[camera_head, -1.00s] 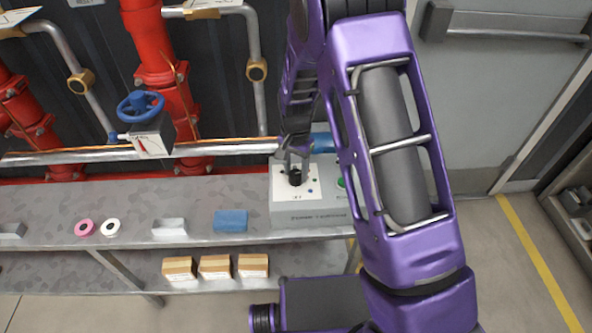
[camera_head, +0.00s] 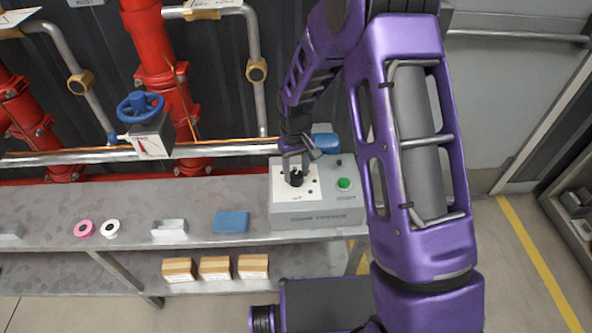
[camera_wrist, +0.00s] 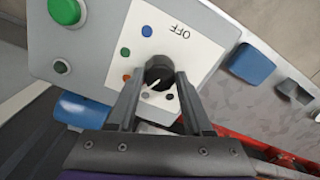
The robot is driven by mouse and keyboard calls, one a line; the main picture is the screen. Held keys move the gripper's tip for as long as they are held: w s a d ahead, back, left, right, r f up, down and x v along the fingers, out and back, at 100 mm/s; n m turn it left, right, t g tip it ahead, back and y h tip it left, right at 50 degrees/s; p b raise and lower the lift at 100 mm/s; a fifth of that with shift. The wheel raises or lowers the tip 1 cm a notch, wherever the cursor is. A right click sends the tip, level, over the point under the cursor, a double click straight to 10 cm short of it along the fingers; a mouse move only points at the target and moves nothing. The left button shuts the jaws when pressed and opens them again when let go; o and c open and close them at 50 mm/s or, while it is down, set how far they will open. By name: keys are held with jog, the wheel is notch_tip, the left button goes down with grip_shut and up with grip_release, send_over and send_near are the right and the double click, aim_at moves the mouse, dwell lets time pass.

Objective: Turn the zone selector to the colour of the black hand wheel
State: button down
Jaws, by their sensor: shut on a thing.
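The zone selector is a black round knob (camera_wrist: 158,71) on a white plate (camera_wrist: 190,51) with an OFF label. Blue, green, orange, grey and black dots surround it. A white pointer mark at the knob's edge points down-left in the wrist view, between the orange and grey dots, apparently nearer the grey. My gripper (camera_wrist: 159,80) is shut on the knob, one finger on each side. In the head view the knob (camera_head: 296,179) sits under my gripper (camera_head: 294,168) on the grey box. The hand wheel in view (camera_head: 140,106) is blue; I see no black one.
The grey control box (camera_head: 315,214) also carries a green button (camera_head: 344,184). Red pipes (camera_head: 150,50) stand behind.

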aim_at(296, 174)
jog(key=n, duration=0.3)
jog(key=shift+r+n, duration=0.1)
jog(key=shift+n, duration=0.3)
jog(key=n+p, duration=0.1)
jog(key=n, duration=0.2)
jog(key=shift+n, duration=0.3)
jog(key=n+p, duration=0.2)
jog(key=n, duration=0.4)
jog(key=shift+c, duration=1.5)
grip_release()
notch_tip(296, 174, up, 17)
jog(key=p, duration=0.2)
jog(key=shift+r+p, duration=0.15)
jog(key=shift+p, duration=0.25)
